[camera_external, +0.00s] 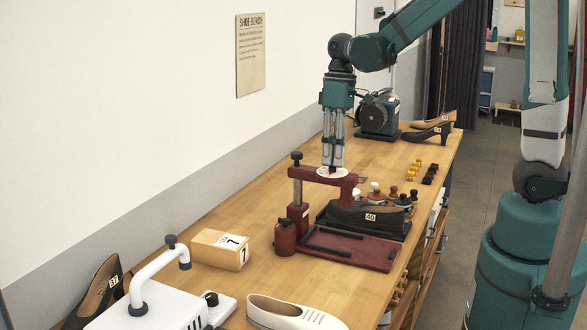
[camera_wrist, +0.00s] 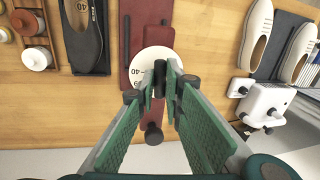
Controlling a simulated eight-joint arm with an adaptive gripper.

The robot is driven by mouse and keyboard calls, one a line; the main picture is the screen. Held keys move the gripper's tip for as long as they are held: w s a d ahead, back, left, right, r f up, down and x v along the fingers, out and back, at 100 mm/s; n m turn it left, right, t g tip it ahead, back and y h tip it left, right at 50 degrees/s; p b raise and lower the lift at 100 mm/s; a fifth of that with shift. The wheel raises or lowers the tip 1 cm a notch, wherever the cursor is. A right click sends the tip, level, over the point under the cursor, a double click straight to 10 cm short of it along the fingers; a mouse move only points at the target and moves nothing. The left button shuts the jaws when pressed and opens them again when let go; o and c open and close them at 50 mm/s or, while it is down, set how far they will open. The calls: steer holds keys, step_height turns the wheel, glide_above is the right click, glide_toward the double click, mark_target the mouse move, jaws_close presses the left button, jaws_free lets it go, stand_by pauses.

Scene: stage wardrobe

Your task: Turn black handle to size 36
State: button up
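The black handle (camera_wrist: 160,78) stands on a round white dial (camera_wrist: 148,62) in the wrist view. Printed numbers show on the dial, 40 and what looks like 39; most of its face is covered. The external view shows the dial (camera_external: 333,172) on top of a dark red press (camera_external: 297,190). My gripper (camera_external: 332,165) points straight down onto the dial. In the wrist view, its fingertips (camera_wrist: 161,82) lie close on either side of the handle. I cannot tell whether they touch it. The handle is hidden by the fingers in the external view.
A black shoe marked 40 (camera_external: 365,217) lies beside the press. A wooden block (camera_external: 220,250), a white machine (camera_external: 150,305) and a pale shoe (camera_external: 290,314) stand nearer the camera. A green machine (camera_external: 378,112) stands behind. The wall (camera_external: 150,100) runs along the left.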

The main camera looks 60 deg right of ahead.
jaws_close()
steer(key=shift+m, duration=0.5)
steer(key=m+t+b, duration=0.1)
steer(key=m, duration=0.3)
steer(key=shift+s+a, duration=0.1)
steer(key=shift+s, duration=0.05)
steer(key=shift+m+t+h+b, duration=0.3)
steer(key=shift+m+t+b, duration=0.15)
steer(key=shift+m, duration=1.95)
steer(key=o, duration=0.6)
jaws_free()
steer(key=shift+r, duration=0.1)
